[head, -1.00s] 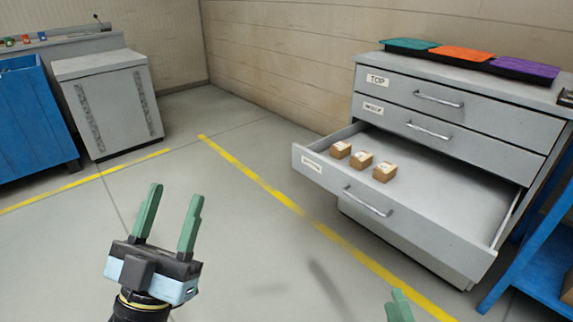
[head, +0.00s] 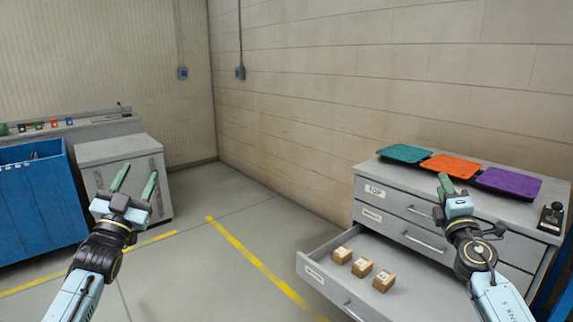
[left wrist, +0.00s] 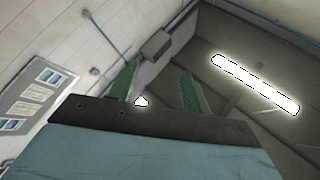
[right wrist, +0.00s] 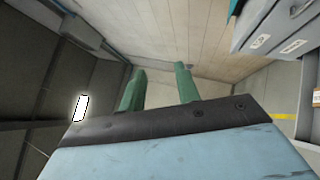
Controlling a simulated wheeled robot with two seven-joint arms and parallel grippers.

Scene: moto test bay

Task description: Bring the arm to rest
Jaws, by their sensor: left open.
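My left gripper (head: 137,180) is raised at the left of the head view, green fingers pointing up and apart, nothing between them. In the left wrist view its fingers (left wrist: 160,88) also stand apart and empty. My right gripper (head: 447,184) is raised at the right, seen nearly edge-on in front of the drawer cabinet. In the right wrist view its two fingers (right wrist: 160,85) stand apart with nothing between them. Neither gripper visibly holds anything.
The grey cabinet (head: 372,240) has its lowest visible drawer (head: 320,262) pulled open, with three small cardboard boxes (head: 362,267) inside. Teal, orange (head: 450,167) and purple trays lie on top. A blue bin (head: 40,210) stands at the left. The middle floor is clear.

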